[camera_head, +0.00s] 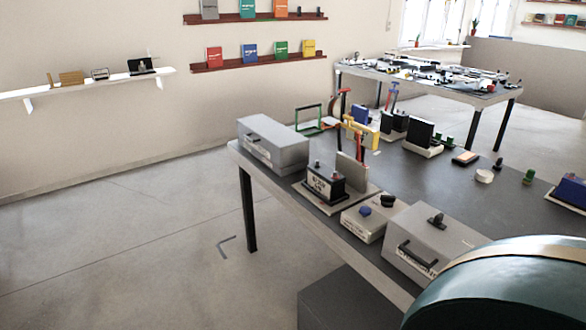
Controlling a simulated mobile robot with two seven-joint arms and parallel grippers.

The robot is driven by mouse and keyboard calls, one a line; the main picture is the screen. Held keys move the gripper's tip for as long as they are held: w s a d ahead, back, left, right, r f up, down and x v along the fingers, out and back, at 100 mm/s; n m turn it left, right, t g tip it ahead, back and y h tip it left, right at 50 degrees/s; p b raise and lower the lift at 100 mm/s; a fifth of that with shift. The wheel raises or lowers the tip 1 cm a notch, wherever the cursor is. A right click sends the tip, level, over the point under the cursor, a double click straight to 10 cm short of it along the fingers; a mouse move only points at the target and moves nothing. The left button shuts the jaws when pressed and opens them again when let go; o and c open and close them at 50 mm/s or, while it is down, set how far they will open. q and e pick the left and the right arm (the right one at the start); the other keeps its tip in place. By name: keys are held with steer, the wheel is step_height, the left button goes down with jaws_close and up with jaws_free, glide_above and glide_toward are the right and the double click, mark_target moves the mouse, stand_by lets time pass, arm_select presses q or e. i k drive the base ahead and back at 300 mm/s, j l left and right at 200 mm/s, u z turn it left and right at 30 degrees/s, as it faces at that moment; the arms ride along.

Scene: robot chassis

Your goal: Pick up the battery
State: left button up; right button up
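A black box with a white label and two posts on top, which looks like the battery (324,185), sits near the left edge of the dark-topped table (410,172). The label is too small to read surely. Neither of my grippers shows in the head view, and nothing is seen touching the battery.
A grey case (272,145) stands left of the battery. A white box with dark knobs (372,218) and a grey handled box (432,243) stand to its right. A large teal rounded shape (510,290) covers the lower right corner. Open floor (130,240) lies left.

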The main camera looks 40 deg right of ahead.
mark_target(325, 181)
steer(key=i+z, duration=0.1)
steer(key=i, duration=0.75)
steer(key=i+j+z, duration=0.1)
steer(key=i, duration=0.7)
steer(key=i+z, duration=0.4)
steer(key=i+j+z, duration=0.15)
steer(key=i+z, duration=0.25)
steer(key=i+j+z, duration=0.25)
steer(key=z, duration=0.2)
steer(key=i+z, duration=0.1)
steer(key=z, duration=0.35)
steer(key=i+j+z, duration=0.1)
steer(key=z, duration=0.35)
steer(key=i+j+z, duration=0.15)
steer(key=z, duration=0.3)
steer(key=j+z, duration=0.15)
steer(key=z, duration=0.35)
steer(key=i+j+z, duration=0.1)
steer(key=z, duration=0.35)
steer(key=j+z, duration=0.25)
steer(key=z, duration=0.2)
steer(key=j+z, duration=0.2)
steer(key=z, duration=0.25)
